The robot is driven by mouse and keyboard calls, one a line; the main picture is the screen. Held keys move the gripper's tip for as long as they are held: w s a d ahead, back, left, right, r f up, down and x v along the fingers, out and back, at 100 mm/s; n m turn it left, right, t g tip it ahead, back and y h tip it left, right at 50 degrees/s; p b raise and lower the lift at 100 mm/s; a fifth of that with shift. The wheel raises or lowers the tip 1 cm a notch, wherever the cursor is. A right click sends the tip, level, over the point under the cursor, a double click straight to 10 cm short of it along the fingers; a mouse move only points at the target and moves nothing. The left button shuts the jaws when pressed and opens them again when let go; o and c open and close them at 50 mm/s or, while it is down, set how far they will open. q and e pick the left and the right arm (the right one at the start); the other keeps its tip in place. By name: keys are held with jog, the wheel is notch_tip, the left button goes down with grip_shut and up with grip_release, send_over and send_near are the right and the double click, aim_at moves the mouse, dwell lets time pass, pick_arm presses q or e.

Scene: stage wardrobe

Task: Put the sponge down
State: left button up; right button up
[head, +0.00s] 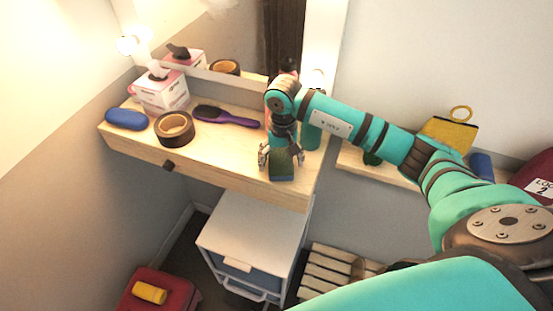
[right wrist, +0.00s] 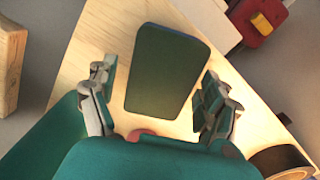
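The sponge (head: 281,168), a dark green block, lies flat on the wooden dressing table (head: 225,158) near its front edge. It shows in the right wrist view (right wrist: 168,72) with bare wood around it. My right gripper (head: 281,157) is above the table at the sponge's rear end. Its fingers (right wrist: 160,98) are spread on either side of the sponge, with gaps visible between them and its sides. The gripper hides part of the sponge in the head view. My left gripper is in neither view.
A brown tape roll (head: 174,128), purple hairbrush (head: 226,117), blue case (head: 128,119) and tissue box (head: 161,91) stand left on the table. A teal cylinder (head: 311,136) is close right of the gripper. A white drawer unit (head: 250,229) and red case (head: 174,289) are below.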

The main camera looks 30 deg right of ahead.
aim_at(280, 162)
jog(key=shift+s+a, duration=0.1)
jog(key=shift+a, duration=0.15)
jog(key=shift+s+r+p, duration=0.15)
jog(key=shift+r+p, duration=0.15)
jog(key=shift+p, duration=0.05)
jog(key=shift+r+b, duration=0.3)
jog(key=shift+b, duration=0.05)
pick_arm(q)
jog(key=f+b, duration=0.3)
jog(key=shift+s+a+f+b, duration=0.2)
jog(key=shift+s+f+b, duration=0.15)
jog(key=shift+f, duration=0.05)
pick_arm(e)
notch_tip(280, 162, up, 11)
jog(key=shift+r, duration=0.15)
